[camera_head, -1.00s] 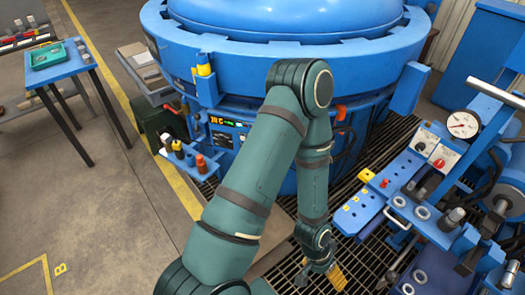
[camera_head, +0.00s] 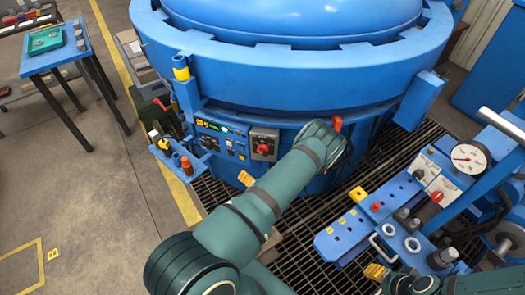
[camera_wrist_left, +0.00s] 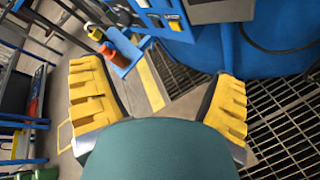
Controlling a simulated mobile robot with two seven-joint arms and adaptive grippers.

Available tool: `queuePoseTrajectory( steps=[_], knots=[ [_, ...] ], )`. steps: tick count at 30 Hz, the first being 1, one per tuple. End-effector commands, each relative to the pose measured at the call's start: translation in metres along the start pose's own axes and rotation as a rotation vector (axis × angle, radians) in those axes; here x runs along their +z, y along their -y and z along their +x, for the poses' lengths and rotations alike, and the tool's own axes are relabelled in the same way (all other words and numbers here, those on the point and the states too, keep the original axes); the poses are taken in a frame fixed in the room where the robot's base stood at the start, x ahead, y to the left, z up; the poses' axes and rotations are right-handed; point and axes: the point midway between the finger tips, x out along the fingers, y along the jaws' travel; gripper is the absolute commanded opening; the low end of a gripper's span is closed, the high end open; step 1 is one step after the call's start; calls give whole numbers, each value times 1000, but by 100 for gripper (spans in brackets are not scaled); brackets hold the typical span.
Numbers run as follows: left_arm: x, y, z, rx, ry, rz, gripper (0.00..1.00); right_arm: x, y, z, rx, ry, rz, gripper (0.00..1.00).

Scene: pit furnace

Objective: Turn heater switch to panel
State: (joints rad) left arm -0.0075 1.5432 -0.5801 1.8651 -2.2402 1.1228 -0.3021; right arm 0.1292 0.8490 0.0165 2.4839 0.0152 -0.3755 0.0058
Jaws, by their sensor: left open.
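A red rotary knob (camera_head: 263,147) sits on a grey box on the furnace's front panel, right of small lit displays; its markings are too small to read. The lower part of a grey box (camera_wrist_left: 218,10) shows at the top of the left wrist view. My left arm reaches up toward the furnace and folds back. One yellow fingertip of my left gripper (camera_head: 246,178) shows beside the arm, below the knob and apart from it. In the left wrist view this gripper (camera_wrist_left: 160,105) is open, with my green arm link across the gap. My right gripper (camera_head: 375,271) is partly visible at the lower right.
The big blue furnace (camera_head: 290,62) fills the back. A small blue shelf (camera_head: 183,165) with bottles stands left of the panel. At right is a blue bench (camera_head: 345,238) with a gauge (camera_head: 468,158) and knobs. A table (camera_head: 54,62) stands far left. Floor grating lies between.

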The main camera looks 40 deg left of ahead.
Motion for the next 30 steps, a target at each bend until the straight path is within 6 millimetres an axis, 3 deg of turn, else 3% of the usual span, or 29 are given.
queuePoseTrajectory(
  steps=[4, 11, 30],
  knots=[
    [30, 24, 6, -105, 189, 118, 87, -2, 1, -3, 0, -3, 1, 48],
    [43, 37, 15, -150, 266, 159, 87, -2, 1, -2, 0, -4, 1, 48],
    [69, 55, 122, -146, 261, 156, 87, 5, -5, 15, 0, 10, -3, 48]
  ],
)
